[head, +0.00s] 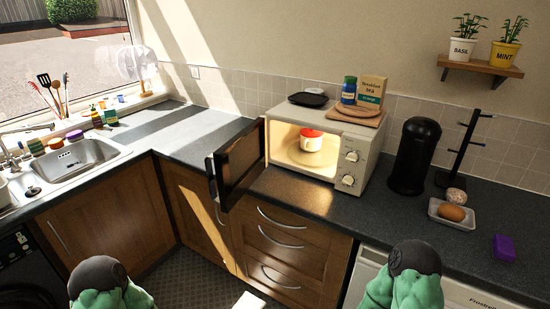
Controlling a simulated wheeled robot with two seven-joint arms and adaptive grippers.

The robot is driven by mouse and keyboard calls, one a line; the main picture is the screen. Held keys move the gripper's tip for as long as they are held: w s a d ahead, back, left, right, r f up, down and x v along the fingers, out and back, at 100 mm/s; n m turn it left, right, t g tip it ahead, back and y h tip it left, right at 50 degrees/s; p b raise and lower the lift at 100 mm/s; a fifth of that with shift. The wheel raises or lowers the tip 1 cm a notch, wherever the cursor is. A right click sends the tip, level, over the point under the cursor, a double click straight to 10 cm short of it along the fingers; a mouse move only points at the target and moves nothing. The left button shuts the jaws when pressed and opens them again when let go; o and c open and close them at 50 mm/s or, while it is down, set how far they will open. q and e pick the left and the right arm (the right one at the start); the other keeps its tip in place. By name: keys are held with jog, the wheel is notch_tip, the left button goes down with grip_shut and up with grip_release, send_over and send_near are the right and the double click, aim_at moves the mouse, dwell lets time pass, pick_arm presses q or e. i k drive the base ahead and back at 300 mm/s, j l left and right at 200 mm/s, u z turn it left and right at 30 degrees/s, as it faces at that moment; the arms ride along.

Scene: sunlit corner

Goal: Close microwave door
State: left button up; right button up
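The cream microwave (374,150) stands on the dark counter in the middle of the head view. Its door (240,162) is wide open, hinged at the left side and swung out toward me over the counter's front edge. The lit cavity holds a red and white pot (311,140). At the bottom edge, green and dark parts of my two arms show at the left and the right, both well short of the microwave. Neither gripper's fingers can be made out.
A black tray, a jar, a tea box (371,91) and a round board sit on the microwave. A black canister (414,157), a mug stand and a dish (452,214) with a brown item are to its right. A sink (69,160) is at the left. The counter left of the door is clear.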

aim_at(239, 162)
jog(key=i+j+z, duration=0.1)
jog(key=j+z, duration=0.65)
jog(key=j, duration=0.15)
jog(key=j+z, duration=0.35)
jog(key=j, duration=0.15)
jog(key=i, duration=0.05)
